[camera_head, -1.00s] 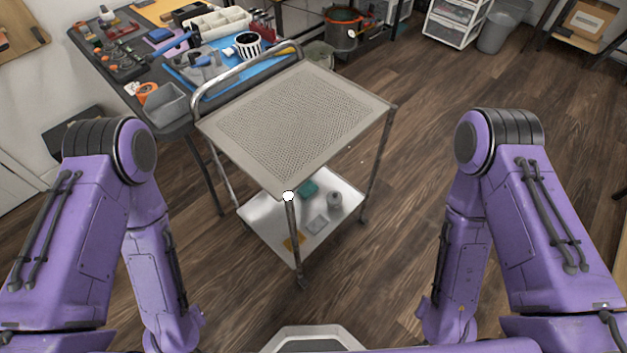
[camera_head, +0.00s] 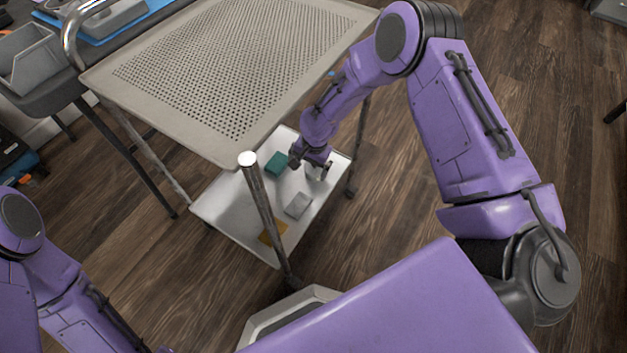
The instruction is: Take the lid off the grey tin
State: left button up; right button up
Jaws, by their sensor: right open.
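The grey tin (camera_head: 313,173) is on the lower shelf (camera_head: 225,207) of the trolley, small and mostly hidden by my right gripper. I cannot make out its lid. My right gripper (camera_head: 311,167) is open and points down at the tin, one finger on each side. I cannot tell whether the fingers touch it. My left arm shows at the lower left, but its gripper is out of view.
A teal box (camera_head: 277,164), a pale grey square box (camera_head: 298,205) and a yellow-orange flat item (camera_head: 272,231) share the shelf. The perforated top shelf (camera_head: 215,70) overhangs it, and a trolley post (camera_head: 262,205) stands in front.

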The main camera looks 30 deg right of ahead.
jog(key=shift+m+g+h, duration=0.5)
jog(key=shift+m+h, duration=0.3)
jog(key=w+d+b, duration=0.1)
jog(key=w+d, duration=0.1)
jog(key=w+d+b, duration=0.2)
jog(key=shift+w+d+r, duration=0.15)
jog(key=shift+w+d, duration=0.05)
jog(key=shift+w, duration=0.2)
jog(key=f+b, duration=0.1)
jog(key=f, duration=0.2)
jog(key=f+b, duration=0.2)
jog(key=f, duration=0.1)
jog(key=w+f+b, duration=0.1)
jog(key=f+b, duration=0.1)
jog(key=f, duration=0.2)
jog(key=shift+d+f, duration=0.1)
jog(key=shift+d, duration=0.25)
pick_arm(q)
notch_tip(320, 180, down, 10)
jog(key=shift+s+d+f, duration=0.15)
jog(key=shift+s+f, duration=0.1)
pick_arm(e)
jog(key=c, duration=1)
